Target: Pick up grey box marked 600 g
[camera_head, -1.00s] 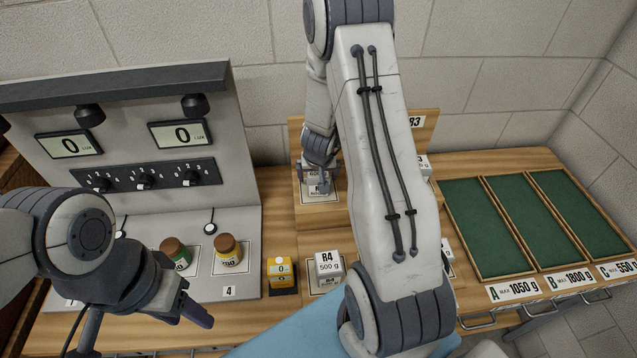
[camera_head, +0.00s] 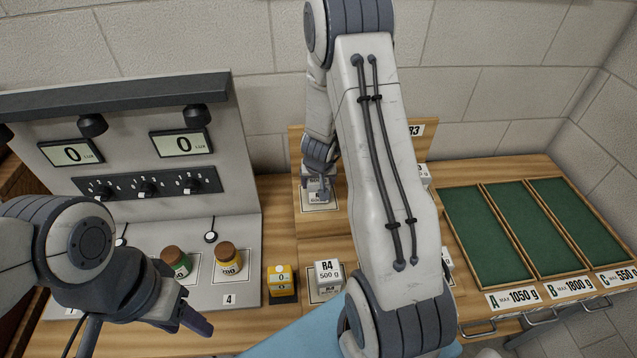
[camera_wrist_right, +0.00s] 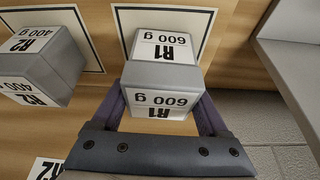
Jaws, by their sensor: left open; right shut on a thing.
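The grey box marked R1 600 g (camera_wrist_right: 160,75) is between the two fingers of my right gripper (camera_wrist_right: 165,112) in the right wrist view. The fingers are shut on its sides. Its white labels on top and front show. In the head view the box (camera_head: 319,197) stands on the raised wooden step, with my right gripper (camera_head: 318,178) over it from above, hiding much of it. I cannot tell whether it is clear of the step. My left gripper (camera_head: 145,326) is open and empty at lower left, in front of the grey light panel.
The R2 400 g box (camera_wrist_right: 40,60) stands close beside R1 in the wrist view. The R4 500 g box (camera_head: 328,280), a yellow box (camera_head: 281,283) and two jars (camera_head: 228,260) stand in front. Green-lined trays (camera_head: 515,235) lie to the right, empty. My arm hides the middle.

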